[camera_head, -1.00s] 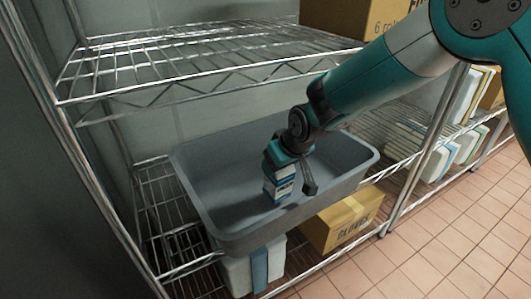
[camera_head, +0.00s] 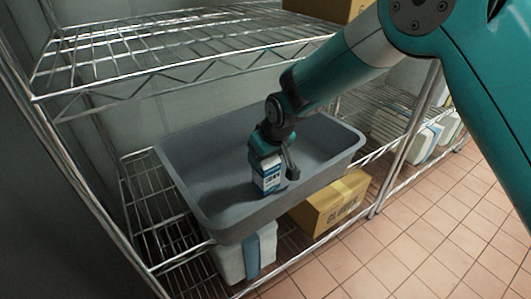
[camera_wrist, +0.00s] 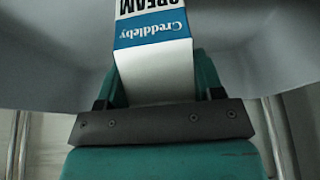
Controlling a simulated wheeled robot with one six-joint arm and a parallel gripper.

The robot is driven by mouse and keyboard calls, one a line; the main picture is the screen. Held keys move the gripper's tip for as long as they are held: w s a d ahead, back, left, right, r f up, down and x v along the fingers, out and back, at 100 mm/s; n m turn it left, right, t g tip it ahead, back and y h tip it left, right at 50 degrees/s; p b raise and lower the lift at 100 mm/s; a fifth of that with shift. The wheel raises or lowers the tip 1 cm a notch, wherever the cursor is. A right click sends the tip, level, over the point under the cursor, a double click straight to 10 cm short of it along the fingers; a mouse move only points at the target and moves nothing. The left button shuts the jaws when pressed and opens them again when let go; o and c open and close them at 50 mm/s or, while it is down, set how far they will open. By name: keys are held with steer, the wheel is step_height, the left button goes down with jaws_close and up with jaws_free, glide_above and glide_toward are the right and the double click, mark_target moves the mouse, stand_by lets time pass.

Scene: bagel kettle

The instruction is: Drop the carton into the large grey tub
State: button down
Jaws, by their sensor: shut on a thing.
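The carton (camera_head: 267,174) is white and blue, and it hangs upright in my gripper (camera_head: 270,150). In the wrist view the carton (camera_wrist: 155,50) sits between the fingers, with the words "CREAM" and "Creddleby" upside down. My gripper (camera_wrist: 160,90) is shut on it. The large grey tub (camera_head: 205,206) rests on the lower wire shelf. The carton is over the inside of the tub, in front of its floor. I cannot tell whether its bottom touches the tub floor.
A cardboard box (camera_head: 335,204) marked "GLOVES" and white and blue packs (camera_head: 245,258) lie below the tub. The upper wire shelf (camera_head: 180,45) runs above and behind it. A shelf post (camera_head: 408,135) stands to the right. The tiled floor (camera_head: 420,235) is clear.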

steer(key=shift+f, duration=0.15)
steer(key=shift+c, duration=1.2)
jaws_free()
steer(key=p+v, duration=0.2)
steer(key=v, duration=1)
steer(key=s+d+r+g, duration=0.1)
steer(key=s+d+r, duration=0.2)
steer(key=s, duration=0.6)
steer(key=s+d+r+g+y, duration=0.1)
steer(key=s+d+r, duration=0.2)
steer(key=s+d, duration=0.3)
steer(key=s+d+r+g, duration=0.1)
steer(key=s+d+r, duration=0.2)
steer(key=s, duration=0.9)
steer(key=shift+s+d+r+m, duration=0.15)
steer(key=shift+d+r+m, duration=0.2)
steer(key=shift+d, duration=0.45)
